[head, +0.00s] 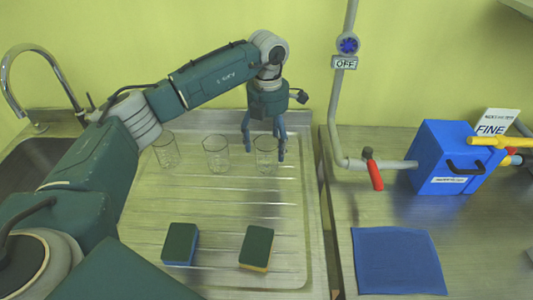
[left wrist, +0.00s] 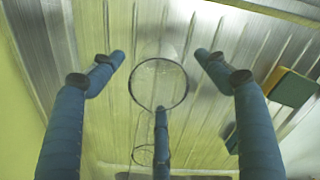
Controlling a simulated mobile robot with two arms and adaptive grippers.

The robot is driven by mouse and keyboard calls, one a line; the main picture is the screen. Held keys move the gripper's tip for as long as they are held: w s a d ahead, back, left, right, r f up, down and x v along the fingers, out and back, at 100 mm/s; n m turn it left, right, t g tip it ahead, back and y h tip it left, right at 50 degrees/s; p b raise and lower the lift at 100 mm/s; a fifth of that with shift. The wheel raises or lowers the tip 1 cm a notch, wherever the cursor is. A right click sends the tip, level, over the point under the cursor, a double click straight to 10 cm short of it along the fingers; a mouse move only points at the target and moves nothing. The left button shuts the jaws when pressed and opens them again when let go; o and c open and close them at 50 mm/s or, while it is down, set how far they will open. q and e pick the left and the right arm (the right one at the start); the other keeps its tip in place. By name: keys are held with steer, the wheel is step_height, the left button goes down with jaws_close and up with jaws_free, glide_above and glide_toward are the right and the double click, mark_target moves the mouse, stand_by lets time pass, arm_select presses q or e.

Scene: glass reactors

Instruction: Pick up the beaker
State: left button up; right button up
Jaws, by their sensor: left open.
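Three clear glass beakers stand in a row on the ridged metal drainboard in the head view: a left one (head: 166,150), a middle one (head: 216,154) and a right one (head: 264,158). My left gripper (head: 265,150) points down over the right beaker, with its fingers spread on either side of it. In the left wrist view the round rim of a beaker (left wrist: 158,84) lies between the open fingers of my left gripper (left wrist: 162,75). A second, smaller rim (left wrist: 145,155) shows below it. I cannot tell whether any finger touches the glass. My right gripper is not in view.
Two sponges, one green and blue (head: 181,244) and one green and yellow (head: 256,248), lie at the front of the drainboard (head: 218,215). A sink with a tap (head: 40,60) is at the left. A blue box (head: 450,158) and a blue cloth (head: 398,260) are on the right counter.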

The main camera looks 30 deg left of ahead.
arm_select(q)
steer(key=f+p, duration=0.1)
steer(key=f, duration=0.1)
steer(key=f+p, duration=0.1)
steer(key=f, duration=0.1)
steer(key=shift+w+f, duration=0.2)
steer(key=shift+f, duration=0.4)
steer(key=shift+c, duration=0.5)
steer(key=c, duration=1.2)
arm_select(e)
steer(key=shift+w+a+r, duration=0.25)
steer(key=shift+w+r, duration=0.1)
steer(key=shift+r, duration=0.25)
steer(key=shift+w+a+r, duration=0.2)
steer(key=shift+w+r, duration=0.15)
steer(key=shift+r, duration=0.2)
